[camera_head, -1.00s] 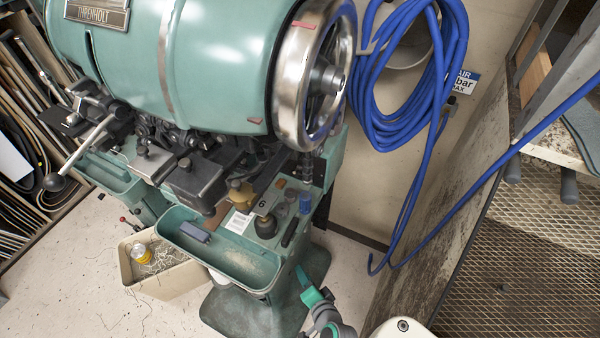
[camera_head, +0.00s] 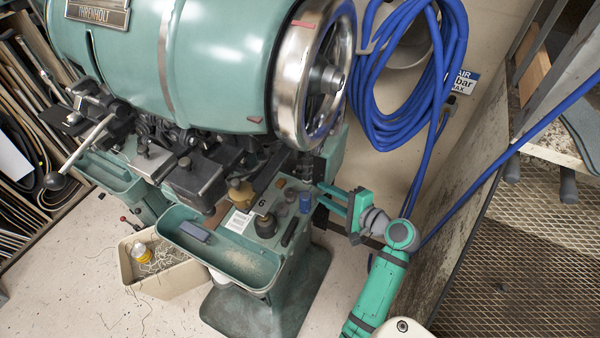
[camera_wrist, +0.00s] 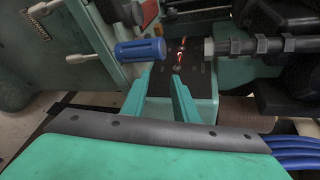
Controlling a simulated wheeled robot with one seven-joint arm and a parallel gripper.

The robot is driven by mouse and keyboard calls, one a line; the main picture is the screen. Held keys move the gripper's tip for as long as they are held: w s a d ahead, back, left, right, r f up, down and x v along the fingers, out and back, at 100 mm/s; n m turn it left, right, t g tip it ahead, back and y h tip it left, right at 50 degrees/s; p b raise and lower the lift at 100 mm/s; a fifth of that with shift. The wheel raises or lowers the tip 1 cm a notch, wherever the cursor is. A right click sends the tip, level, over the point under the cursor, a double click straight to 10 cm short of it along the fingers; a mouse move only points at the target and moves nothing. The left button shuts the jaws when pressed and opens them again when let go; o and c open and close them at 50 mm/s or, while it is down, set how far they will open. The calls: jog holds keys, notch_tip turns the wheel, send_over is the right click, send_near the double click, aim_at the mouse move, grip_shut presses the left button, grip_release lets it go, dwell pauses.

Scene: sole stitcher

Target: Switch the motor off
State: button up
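In the wrist view a dark panel (camera_wrist: 172,82) on the machine's side carries a small glowing orange-red part (camera_wrist: 181,45) and small round details. It looks like the motor switch, but its position is too small to read. My gripper (camera_head: 319,195) is at the right side of the green machine (camera_head: 215,70), its two teal fingers apart with nothing between them. In the wrist view the fingers (camera_wrist: 161,76) point toward the panel, just short of or over its near edge. I cannot tell whether they touch it. The panel is not clearly visible in the head view.
A blue cylinder (camera_wrist: 140,50) is close by the left finger in the wrist view. A large metal handwheel (camera_head: 312,75) is above my gripper. A blue hose coil (camera_head: 405,75) hangs on the wall behind. A green tray (camera_head: 225,250) and small items are to the left.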

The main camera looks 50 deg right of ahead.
jog(key=y, duration=0.1)
send_near(297, 169)
jog(key=shift+n, duration=0.3)
jog(key=x, duration=0.6)
jog(key=shift+w+f, duration=0.25)
jog(key=shift+f, duration=0.1)
jog(key=shift+w+a+f, duration=0.15)
jog(key=shift+w, duration=0.55)
jog(key=shift+c, duration=0.7)
jog(key=shift+w, duration=0.1)
grip_shut()
